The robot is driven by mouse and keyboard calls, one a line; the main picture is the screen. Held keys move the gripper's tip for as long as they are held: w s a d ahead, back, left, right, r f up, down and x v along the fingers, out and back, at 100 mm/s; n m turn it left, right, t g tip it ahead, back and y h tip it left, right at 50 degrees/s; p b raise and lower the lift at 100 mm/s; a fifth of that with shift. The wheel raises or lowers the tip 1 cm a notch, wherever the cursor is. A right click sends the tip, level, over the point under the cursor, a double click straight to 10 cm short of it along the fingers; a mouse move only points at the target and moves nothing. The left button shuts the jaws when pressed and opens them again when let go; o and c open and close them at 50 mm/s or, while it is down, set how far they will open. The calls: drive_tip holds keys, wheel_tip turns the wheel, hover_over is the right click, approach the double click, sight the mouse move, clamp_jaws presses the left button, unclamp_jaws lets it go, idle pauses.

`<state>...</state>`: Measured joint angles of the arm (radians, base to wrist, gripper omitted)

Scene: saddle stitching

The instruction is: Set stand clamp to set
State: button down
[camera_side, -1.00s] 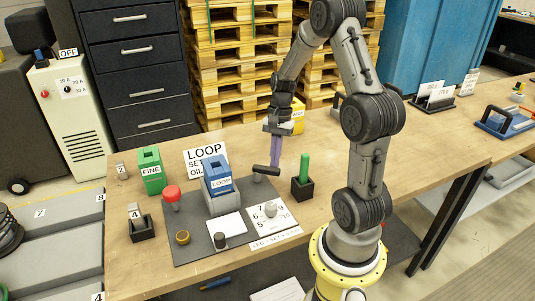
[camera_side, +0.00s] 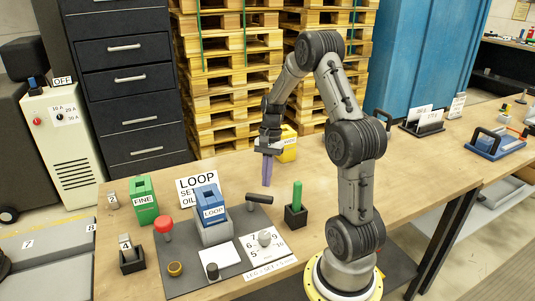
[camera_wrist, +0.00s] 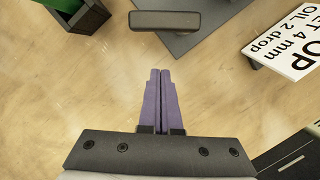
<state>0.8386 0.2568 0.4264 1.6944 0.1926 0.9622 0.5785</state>
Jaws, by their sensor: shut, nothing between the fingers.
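A black bar handle (camera_side: 259,198), which seems to be the stand clamp, sits on a short post at the back right edge of the dark mat. In the wrist view the same bar (camera_wrist: 165,21) lies crosswise at the top centre, beyond my fingertips. My gripper (camera_side: 267,185) points down just behind the bar, its purple fingers shut and empty. The fingers (camera_wrist: 161,72) show a gap to the bar in the wrist view. No set marking on the clamp is readable.
A black holder (camera_side: 296,215) with a green peg (camera_side: 297,194) stands right of the bar. The LOOP sign (camera_side: 197,187) stands behind the blue block. A red knob (camera_side: 163,225) and a numbered card (camera_side: 267,247) are on the mat.

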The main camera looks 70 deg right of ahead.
drive_tip(key=v, duration=1)
drive_tip(key=shift+w+a, duration=0.1)
